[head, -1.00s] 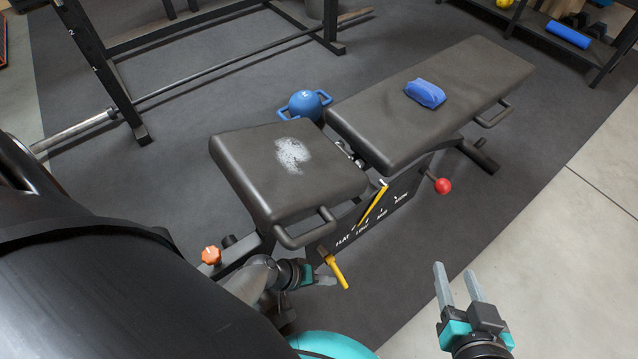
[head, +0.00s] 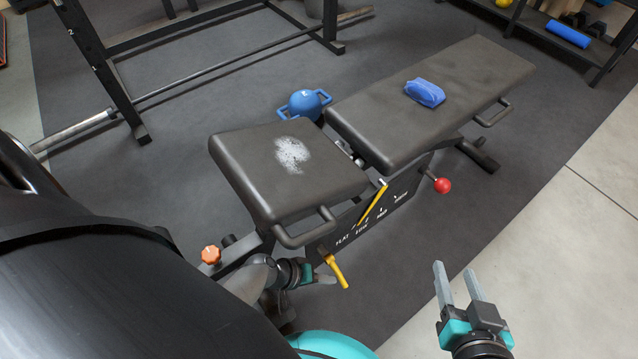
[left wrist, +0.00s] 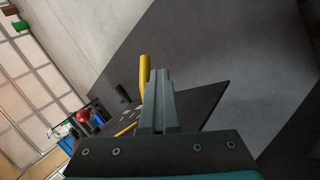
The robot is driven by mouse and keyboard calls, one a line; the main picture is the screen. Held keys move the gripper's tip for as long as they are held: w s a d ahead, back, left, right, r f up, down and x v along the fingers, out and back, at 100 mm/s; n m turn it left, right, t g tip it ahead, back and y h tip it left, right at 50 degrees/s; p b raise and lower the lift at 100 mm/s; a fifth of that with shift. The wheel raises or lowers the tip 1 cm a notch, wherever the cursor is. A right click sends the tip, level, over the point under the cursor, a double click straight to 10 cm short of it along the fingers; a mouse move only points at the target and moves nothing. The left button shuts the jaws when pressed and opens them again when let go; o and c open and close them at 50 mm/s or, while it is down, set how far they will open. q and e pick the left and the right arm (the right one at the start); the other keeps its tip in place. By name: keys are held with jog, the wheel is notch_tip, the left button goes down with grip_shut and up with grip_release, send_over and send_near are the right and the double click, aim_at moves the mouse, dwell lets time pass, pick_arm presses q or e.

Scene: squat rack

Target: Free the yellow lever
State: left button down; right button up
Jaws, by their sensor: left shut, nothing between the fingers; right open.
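The yellow lever (head: 337,271) sticks out low from the near end of the bench, below its grey handle. My left gripper (head: 325,279) is shut and empty, right beside the lever, with its fingertips partly behind it in the head view. In the left wrist view the lever (left wrist: 144,76) stands just left of the shut fingers (left wrist: 159,88); I cannot tell whether they touch. A thin yellow pointer (head: 373,203) lies across the marked side plate. My right gripper (head: 458,285) is open and empty at the lower right, apart from the bench.
The black bench has a seat pad (head: 250,190) with a white chalk patch and a back pad (head: 460,80) with a blue cloth-like item (head: 425,93). An orange knob (head: 211,254), a red ball knob (head: 443,186) and a blue kettlebell (head: 304,104) are near. Floor right of the bench is clear.

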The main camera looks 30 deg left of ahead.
pick_arm(q)
jog(key=shift+w+a, duration=0.15)
jog(key=shift+w, duration=0.1)
jog(key=shift+w+a+f+b, duration=0.1)
jog(key=shift+a+b, duration=0.25)
jog(key=shift+a, duration=0.25)
pick_arm(e)
jog(key=shift+f, duration=0.35)
jog(key=shift+a+r, duration=0.1)
jog(key=s+d+r+g+h+p, duration=0.1)
jog(key=s+d+g+h+p, duration=0.4)
jog(key=d, duration=0.3)
pick_arm(q)
jog(key=p+v, duration=0.3)
jog(key=v, duration=1.2)
pick_arm(e)
notch_tip(320, 180, down, 8)
jog(key=s+g+y, duration=0.1)
jog(key=g, duration=0.1)
jog(key=shift+m+g, duration=0.3)
